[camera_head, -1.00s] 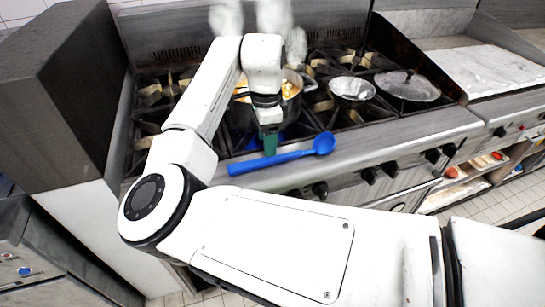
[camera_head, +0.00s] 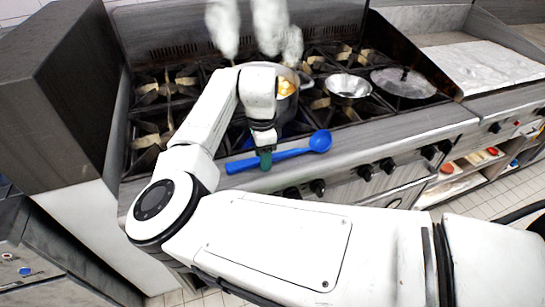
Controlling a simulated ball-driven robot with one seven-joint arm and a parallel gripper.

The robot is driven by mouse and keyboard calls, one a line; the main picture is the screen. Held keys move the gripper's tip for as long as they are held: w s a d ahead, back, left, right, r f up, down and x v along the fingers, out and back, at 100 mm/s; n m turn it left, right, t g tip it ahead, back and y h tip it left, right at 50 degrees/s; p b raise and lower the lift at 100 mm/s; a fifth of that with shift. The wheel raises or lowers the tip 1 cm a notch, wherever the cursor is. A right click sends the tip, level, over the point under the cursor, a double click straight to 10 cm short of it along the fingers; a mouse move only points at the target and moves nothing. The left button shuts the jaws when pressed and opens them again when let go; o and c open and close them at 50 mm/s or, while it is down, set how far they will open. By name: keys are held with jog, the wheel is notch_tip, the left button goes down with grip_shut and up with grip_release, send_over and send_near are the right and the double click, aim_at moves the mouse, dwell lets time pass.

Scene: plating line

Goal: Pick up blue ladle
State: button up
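The blue ladle (camera_head: 295,152) lies on the metal front ledge of the stove (camera_head: 407,137), its bowl to the right and its handle to the left. My gripper (camera_head: 265,160) points down at the handle, left of its middle. Its green fingertip overlaps the handle and hides a short piece of it. Only one fingertip shows clearly, so I cannot tell whether the fingers are open or shut on the handle.
A pot (camera_head: 289,101) with yellowish food stands on the burners behind my gripper, partly hidden by my arm. Knobs (camera_head: 365,172) line the stove front. Steam hangs above.

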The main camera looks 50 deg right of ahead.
grip_shut()
jog(key=shift+r, duration=0.1)
dwell(0.3)
